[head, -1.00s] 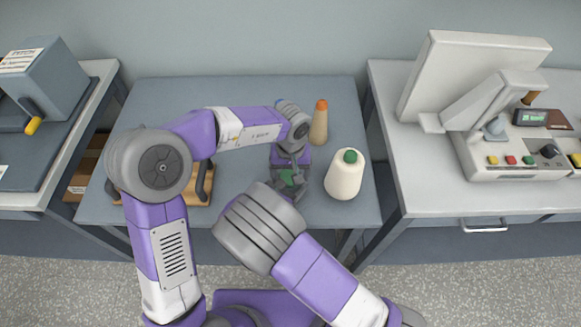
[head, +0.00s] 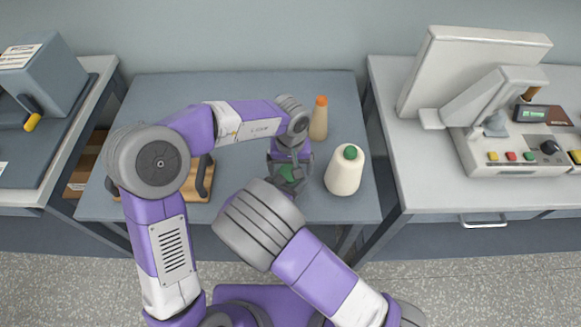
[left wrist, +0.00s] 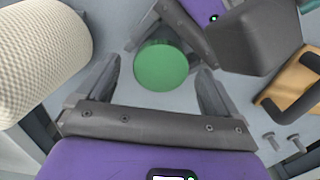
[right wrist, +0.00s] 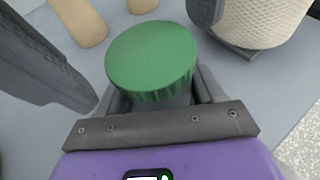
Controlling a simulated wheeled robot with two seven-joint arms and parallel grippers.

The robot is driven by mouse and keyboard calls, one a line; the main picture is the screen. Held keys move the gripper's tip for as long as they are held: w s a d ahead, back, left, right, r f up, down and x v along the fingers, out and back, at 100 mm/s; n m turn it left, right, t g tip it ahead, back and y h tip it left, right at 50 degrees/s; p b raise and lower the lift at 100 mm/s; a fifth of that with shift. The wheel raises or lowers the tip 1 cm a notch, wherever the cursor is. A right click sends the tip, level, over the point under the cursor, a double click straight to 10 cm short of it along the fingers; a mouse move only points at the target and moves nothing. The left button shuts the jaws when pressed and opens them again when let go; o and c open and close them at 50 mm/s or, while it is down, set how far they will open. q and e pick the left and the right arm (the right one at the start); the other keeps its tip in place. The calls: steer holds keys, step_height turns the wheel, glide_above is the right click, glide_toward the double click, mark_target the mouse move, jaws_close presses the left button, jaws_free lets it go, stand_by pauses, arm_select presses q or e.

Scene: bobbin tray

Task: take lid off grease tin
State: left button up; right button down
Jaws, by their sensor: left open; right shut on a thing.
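The grease tin has a round green lid (right wrist: 150,58) with a ribbed edge. The lid also shows in the left wrist view (left wrist: 161,66) and, small and partly covered, in the head view (head: 291,173). A little of the grey tin body (right wrist: 172,100) shows under the lid. My right gripper (right wrist: 165,98) is shut on the tin body below the lid. My left gripper (left wrist: 158,82) is open, its fingers apart on either side of the lid. I see gaps between them and the lid. In the head view my right fingers are mostly hidden.
A cream thread cone (head: 343,172) with a green top stands close to the right of the grippers. A tan cone (head: 318,122) with an orange tip stands behind. A wooden tray (head: 198,190) with dark handles lies left, partly behind my left arm. The back left tabletop (head: 180,95) is clear.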

arm_select(q)
steer(key=shift+r, duration=2)
arm_select(e)
steer(key=shift+c, duration=0.3)
jaws_free()
